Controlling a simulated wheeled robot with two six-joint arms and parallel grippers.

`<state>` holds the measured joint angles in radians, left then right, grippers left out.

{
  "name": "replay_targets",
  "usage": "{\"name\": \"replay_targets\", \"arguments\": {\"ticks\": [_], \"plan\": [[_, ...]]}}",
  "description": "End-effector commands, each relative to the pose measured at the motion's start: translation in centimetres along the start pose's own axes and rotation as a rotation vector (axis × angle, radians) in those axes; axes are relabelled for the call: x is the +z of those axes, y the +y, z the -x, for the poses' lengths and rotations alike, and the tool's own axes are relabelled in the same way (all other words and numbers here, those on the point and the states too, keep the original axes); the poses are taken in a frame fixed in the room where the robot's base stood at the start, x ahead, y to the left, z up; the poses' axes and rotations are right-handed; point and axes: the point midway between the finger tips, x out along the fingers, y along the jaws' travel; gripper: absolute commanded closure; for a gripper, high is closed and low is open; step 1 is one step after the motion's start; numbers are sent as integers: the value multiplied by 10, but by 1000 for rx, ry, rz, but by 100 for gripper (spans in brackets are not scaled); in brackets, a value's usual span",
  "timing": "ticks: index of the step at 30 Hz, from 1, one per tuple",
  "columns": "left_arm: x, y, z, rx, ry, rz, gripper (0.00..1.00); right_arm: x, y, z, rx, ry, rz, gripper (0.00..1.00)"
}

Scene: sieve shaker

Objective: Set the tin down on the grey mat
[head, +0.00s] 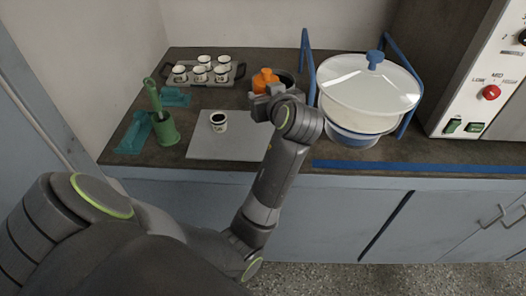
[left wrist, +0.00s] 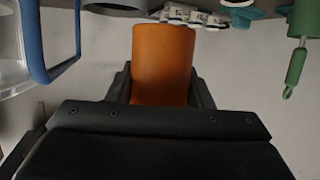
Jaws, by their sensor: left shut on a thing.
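A small white tin (head: 219,122) with dark contents stands upright on the grey mat (head: 237,149), near its middle. My left gripper (head: 268,96) is at the mat's back right, beside the tin and apart from it. It is shut on an orange object (head: 264,79). In the left wrist view the orange object (left wrist: 162,65) is a smooth cylinder between the two fingers. Its lower part is hidden by the gripper in the head view. My right gripper is not in view.
A green holder (head: 167,130) and teal pieces (head: 133,134) lie left of the mat. A dark round pot (head: 286,81) and a large lidded sieve vessel (head: 369,94) with blue posts stand right.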

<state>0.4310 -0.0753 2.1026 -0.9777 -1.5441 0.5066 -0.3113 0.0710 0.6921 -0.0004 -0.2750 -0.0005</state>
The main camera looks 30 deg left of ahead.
Motion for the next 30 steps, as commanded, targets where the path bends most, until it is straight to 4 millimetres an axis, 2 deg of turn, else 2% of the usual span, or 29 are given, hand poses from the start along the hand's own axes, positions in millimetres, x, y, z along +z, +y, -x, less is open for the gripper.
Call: {"name": "replay_targets", "arguments": {"ticks": [4, 8, 12, 17, 24, 30], "plan": [[13, -3, -7, -28, -1, 8, 76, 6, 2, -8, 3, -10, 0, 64], [36, -4, -15, -32, -3, 8, 76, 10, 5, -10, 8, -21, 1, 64], [57, -3, -23, -30, -3, 8, 76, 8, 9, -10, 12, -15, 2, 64], [67, -3, -27, -29, -1, 10, 76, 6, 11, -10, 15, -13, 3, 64], [97, -3, -37, -30, -2, 8, 76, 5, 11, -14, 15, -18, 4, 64], [99, -3, -38, -27, 1, 11, 76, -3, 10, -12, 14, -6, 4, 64]]}}
